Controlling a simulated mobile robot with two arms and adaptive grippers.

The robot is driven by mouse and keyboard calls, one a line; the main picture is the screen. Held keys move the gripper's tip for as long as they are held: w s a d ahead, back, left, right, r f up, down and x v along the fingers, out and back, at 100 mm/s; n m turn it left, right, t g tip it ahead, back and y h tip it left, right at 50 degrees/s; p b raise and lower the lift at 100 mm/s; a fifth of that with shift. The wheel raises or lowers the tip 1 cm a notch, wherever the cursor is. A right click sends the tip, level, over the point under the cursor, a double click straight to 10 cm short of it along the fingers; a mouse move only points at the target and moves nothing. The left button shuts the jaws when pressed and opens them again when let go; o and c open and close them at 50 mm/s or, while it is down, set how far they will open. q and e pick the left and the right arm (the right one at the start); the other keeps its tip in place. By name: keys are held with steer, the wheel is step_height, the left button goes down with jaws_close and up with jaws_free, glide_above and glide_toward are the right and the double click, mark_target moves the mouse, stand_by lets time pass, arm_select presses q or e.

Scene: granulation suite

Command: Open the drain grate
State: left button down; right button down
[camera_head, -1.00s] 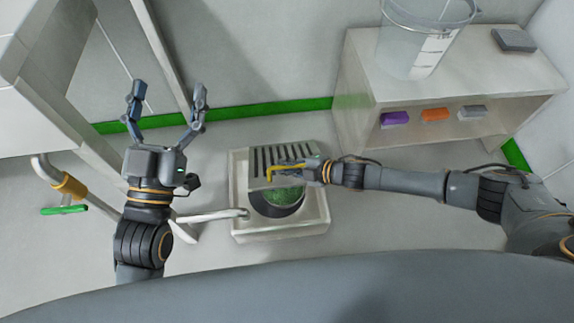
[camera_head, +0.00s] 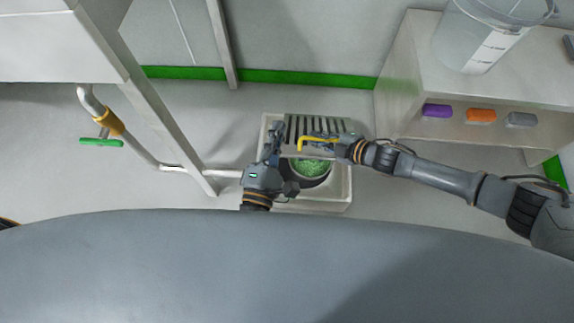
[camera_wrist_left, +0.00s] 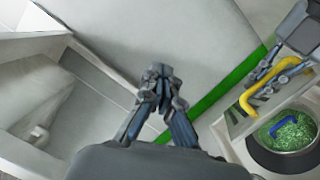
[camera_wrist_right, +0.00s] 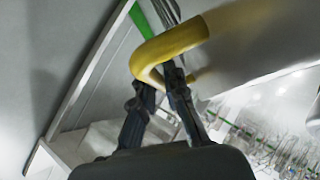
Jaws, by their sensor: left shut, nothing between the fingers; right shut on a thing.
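The drain grate (camera_head: 291,130) is a grey slotted plate with a yellow handle (camera_head: 302,141), over the back part of a pale square drain box (camera_head: 338,200). The front part of the round opening is uncovered and shows a green mesh-like thing (camera_head: 312,168); in the left wrist view it has a blue handle (camera_wrist_left: 285,126). My right gripper (camera_head: 338,146) is shut on the yellow handle, which also shows close up in the right wrist view (camera_wrist_right: 170,45). My left gripper (camera_head: 275,130) is shut and empty at the grate's left side. I cannot tell the grate's exact tilt.
A pipe (camera_head: 150,158) with a yellow band and a green valve handle (camera_head: 101,142) runs to the drain from the left.

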steer(key=shift+w, duration=0.1)
arm_select(q)
steer(key=s+d+f+n+g+y, duration=0.1)
steer(key=s+f+n+g+y, duration=0.15)
steer(key=s+f+n, duration=0.45)
steer(key=s+d+f+n+g+y, duration=0.1)
steer(key=s+f+n+g, duration=0.25)
steer(key=f+n, duration=0.65)
steer(key=w+f+m, duration=0.1)
steer(key=w+f, duration=0.2)
steer(key=w, duration=0.8)
steer(key=shift+m+t, duration=0.4)
